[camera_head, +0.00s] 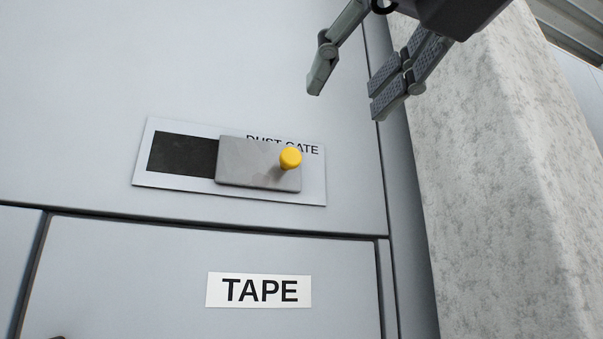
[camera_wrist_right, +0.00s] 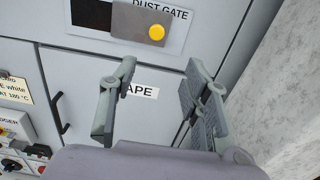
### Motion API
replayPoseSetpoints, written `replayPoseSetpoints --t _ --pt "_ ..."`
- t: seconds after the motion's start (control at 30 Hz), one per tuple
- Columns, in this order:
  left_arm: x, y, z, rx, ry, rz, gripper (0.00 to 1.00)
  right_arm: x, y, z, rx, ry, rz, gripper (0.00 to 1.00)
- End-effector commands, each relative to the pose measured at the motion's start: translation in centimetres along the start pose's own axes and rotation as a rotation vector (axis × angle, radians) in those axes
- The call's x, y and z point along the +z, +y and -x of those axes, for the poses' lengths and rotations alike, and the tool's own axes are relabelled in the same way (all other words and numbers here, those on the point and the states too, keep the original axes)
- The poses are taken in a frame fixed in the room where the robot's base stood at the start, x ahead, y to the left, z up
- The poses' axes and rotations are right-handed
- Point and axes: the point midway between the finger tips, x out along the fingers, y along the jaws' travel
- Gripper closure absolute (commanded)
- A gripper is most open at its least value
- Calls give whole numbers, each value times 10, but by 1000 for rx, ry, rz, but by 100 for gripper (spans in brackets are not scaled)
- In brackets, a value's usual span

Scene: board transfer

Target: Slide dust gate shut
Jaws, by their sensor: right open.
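The dust gate is a grey sliding plate (camera_head: 245,160) with a yellow knob (camera_head: 290,158), on a pale panel (camera_head: 150,182) lettered DUST GATE. The plate sits toward the right of the panel, and a dark opening (camera_head: 182,155) is uncovered to its left. The plate (camera_wrist_right: 132,22) and knob (camera_wrist_right: 157,32) also show at the top of the right wrist view. My right gripper (camera_head: 347,92) is open and empty, up and to the right of the knob in the head view, apart from it. It also shows in the right wrist view (camera_wrist_right: 158,92). My left gripper is not in view.
A TAPE label (camera_head: 259,290) is on the door below the gate. A rough pale wall (camera_head: 490,170) stands to the right. The right wrist view shows a dark handle (camera_wrist_right: 60,114) and a panel with controls (camera_wrist_right: 22,150) at left.

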Motion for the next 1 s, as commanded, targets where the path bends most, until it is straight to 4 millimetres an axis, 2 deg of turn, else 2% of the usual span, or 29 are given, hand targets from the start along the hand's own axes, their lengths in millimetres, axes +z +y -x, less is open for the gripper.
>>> replayPoseSetpoints --t 0.1,0.17,0.4,0.5,0.63,0.83,1.0 --pt "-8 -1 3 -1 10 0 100 2 0 -6 -3 -2 0 57" --pt "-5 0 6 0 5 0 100 2 0 -15 -2 0 0 57" --pt "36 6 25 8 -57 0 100 4 0 -66 -3 2 0 57" --pt "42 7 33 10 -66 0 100 4 0 -88 -2 2 1 57" --pt "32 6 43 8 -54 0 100 4 0 -116 -2 2 0 57" --pt "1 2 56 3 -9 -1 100 4 0 -151 -1 1 1 57" --pt "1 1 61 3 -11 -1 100 2 0 -167 -1 -2 1 57"
